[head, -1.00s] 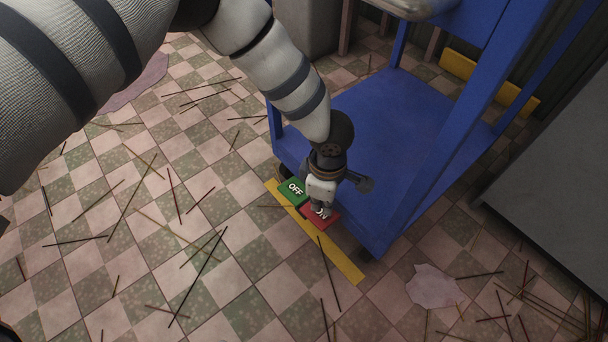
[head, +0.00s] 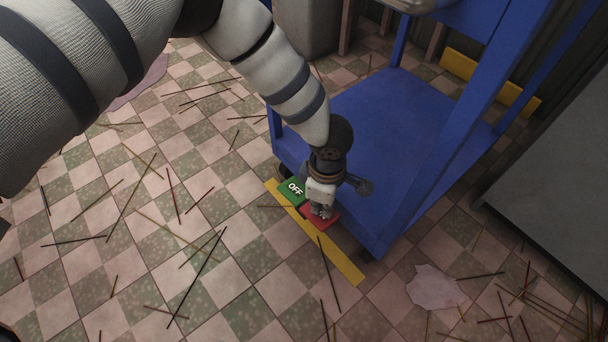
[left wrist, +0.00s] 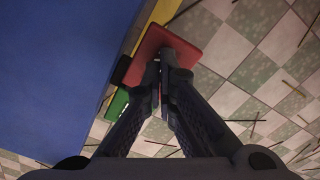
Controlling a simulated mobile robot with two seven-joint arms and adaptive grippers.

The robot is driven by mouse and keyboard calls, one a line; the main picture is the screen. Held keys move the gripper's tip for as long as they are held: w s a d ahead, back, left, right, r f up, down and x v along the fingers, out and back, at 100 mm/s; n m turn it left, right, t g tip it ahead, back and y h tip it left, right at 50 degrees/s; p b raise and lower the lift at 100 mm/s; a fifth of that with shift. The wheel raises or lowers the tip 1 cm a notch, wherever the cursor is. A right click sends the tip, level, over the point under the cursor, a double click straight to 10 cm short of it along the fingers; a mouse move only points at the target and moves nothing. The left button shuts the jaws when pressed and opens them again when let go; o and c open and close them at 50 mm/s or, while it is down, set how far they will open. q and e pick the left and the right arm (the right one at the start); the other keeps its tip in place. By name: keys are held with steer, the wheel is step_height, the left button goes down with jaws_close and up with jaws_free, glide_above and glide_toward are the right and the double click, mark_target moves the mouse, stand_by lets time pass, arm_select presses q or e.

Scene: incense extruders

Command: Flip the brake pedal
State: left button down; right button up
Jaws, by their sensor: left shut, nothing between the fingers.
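The brake pedal sits low at the near edge of the blue cart. It has a green half (head: 293,190) marked OFF and a red half (head: 318,221), mostly hidden by my gripper in the head view. My left gripper (head: 322,212) is shut and empty, pointing down with its fingertips at the red half. In the left wrist view the closed fingertips (left wrist: 164,54) overlap the red half (left wrist: 188,42), and the green half (left wrist: 117,103) shows left of the fingers. I cannot tell whether they press on it. My right gripper is not in view.
The blue cart (head: 365,115) has a low shelf and upright posts right of my arm. A yellow strip (head: 315,236) runs along the pedal. Incense sticks (head: 198,275) lie scattered on the checkered floor. A grey metal surface (head: 560,150) stands at the right.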

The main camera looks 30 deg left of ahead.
arm_select(q)
steer(key=shift+f+b, duration=0.6)
steer(key=shift+f, duration=0.4)
stand_by(0.3)
step_height(320, 180, up, 7)
steer(key=p, duration=0.5)
steer(key=shift+r, duration=0.15)
